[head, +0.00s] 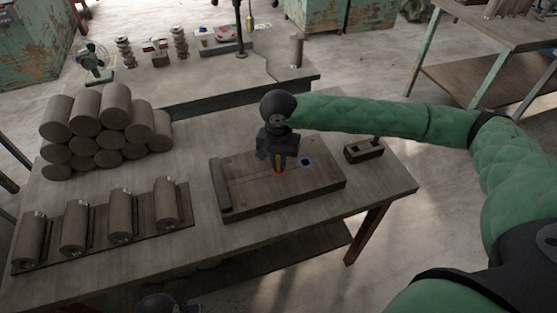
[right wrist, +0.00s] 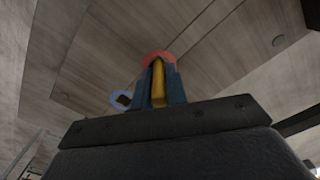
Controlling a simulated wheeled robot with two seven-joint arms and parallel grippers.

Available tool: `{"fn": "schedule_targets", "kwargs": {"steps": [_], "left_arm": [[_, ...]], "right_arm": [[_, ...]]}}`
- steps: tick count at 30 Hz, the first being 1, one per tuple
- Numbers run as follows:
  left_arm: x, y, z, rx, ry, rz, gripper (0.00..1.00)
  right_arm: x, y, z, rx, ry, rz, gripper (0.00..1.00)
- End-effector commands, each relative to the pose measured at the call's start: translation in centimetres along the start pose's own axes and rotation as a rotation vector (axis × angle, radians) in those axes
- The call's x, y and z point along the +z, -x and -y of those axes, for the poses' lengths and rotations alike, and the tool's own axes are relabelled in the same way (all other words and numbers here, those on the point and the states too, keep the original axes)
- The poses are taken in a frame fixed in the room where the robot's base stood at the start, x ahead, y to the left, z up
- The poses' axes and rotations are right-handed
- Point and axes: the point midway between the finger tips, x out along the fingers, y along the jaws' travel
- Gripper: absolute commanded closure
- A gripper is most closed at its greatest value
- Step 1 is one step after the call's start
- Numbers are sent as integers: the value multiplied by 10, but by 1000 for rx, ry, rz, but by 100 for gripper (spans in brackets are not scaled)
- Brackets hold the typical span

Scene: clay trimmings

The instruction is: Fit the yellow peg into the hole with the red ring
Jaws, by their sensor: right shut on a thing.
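My right gripper (head: 279,161) points down over the wooden board on the table. It is shut on the yellow peg (right wrist: 158,85), which shows between its two dark blue fingers in the right wrist view. The red ring (right wrist: 157,55) lies on the board right at the peg's far end; in the head view, the red ring (head: 278,172) shows just under the fingertips. The hole inside it is hidden by the peg and fingers. I cannot tell whether the peg's tip is in the hole or just above it.
The board (head: 325,182) also bears a blue ring (head: 306,162), right of the red one, and a raised bar (head: 220,186) at its left end. A small wooden box (head: 364,151) stands to the right. Stacked clay cylinders (head: 100,125) and a rack of cylinders (head: 95,230) stand left.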

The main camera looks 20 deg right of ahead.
Motion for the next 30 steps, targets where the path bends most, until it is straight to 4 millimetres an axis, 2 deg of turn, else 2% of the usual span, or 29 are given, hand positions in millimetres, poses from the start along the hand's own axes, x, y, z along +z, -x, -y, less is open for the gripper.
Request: {"fn": "schedule_targets", "kwargs": {"steps": [11,12,15,28,30], "left_arm": [[-4,-5,0,3,-4,-14,64],[-6,-2,-1,5,-5,-20,64],[-6,0,-2,5,-6,-25,64],[2,2,-1,1,-3,3,64],[5,-7,0,0,-2,13,64]], "right_arm": [[0,-4,0,0,1,0,100],[0,-2,0,0,1,0,82],[0,-2,0,0,1,0,64],[0,4,0,0,1,0,64],[0,10,0,-1,1,-2,64]]}}
